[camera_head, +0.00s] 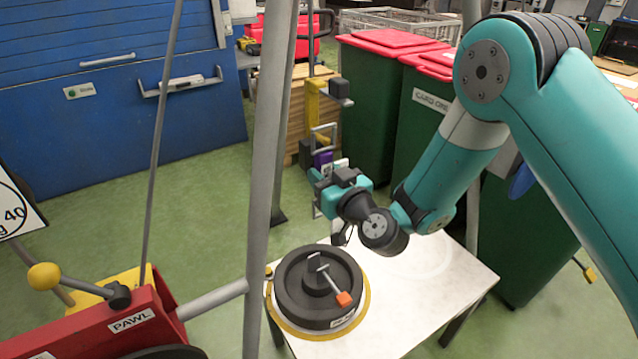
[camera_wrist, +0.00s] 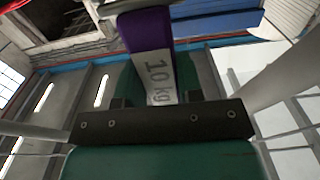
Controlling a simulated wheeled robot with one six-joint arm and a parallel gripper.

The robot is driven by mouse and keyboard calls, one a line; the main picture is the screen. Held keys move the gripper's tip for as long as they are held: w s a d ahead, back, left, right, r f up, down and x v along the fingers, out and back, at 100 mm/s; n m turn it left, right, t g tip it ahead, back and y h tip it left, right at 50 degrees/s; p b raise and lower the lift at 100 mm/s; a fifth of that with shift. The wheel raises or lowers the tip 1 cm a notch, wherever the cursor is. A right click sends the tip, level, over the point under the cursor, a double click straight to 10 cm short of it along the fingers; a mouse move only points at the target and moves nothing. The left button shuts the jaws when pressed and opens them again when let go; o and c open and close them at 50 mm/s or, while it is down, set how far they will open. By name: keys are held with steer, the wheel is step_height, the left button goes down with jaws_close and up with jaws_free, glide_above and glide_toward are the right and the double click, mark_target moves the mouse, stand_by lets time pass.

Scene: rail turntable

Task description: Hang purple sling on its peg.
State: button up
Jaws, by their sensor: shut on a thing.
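The purple sling (camera_head: 322,158) is small in the head view, at the tip of my gripper (camera_head: 318,176). In the wrist view the sling (camera_wrist: 148,32) stands up from between the jaws, with a pale "10 kg" tag (camera_wrist: 161,80) below the purple part. My gripper (camera_wrist: 155,100) is shut on it. A grey metal loop (camera_head: 322,135) shows just above the sling in the head view; I cannot tell whether it touches the sling. A yellow upright (camera_head: 312,108) with a dark block stands above and behind it. I cannot make out which part is the sling's peg.
A white table (camera_head: 430,270) carries a black round turntable (camera_head: 318,290) with an orange-tipped handle. A grey post (camera_head: 265,180) stands left of my gripper. Green bins with red lids (camera_head: 375,95) stand behind. A red machine marked "PAWL" (camera_head: 130,325) is at front left.

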steer(key=shift+s+d+f+b, duration=0.1)
steer(key=shift+s+b, duration=0.1)
steer(key=shift+b, duration=0.25)
steer(key=b+v, duration=0.6)
steer(key=b, duration=0.3)
steer(key=shift+s+d+b, duration=0.25)
steer(key=shift+s+b, duration=0.05)
stand_by(0.5)
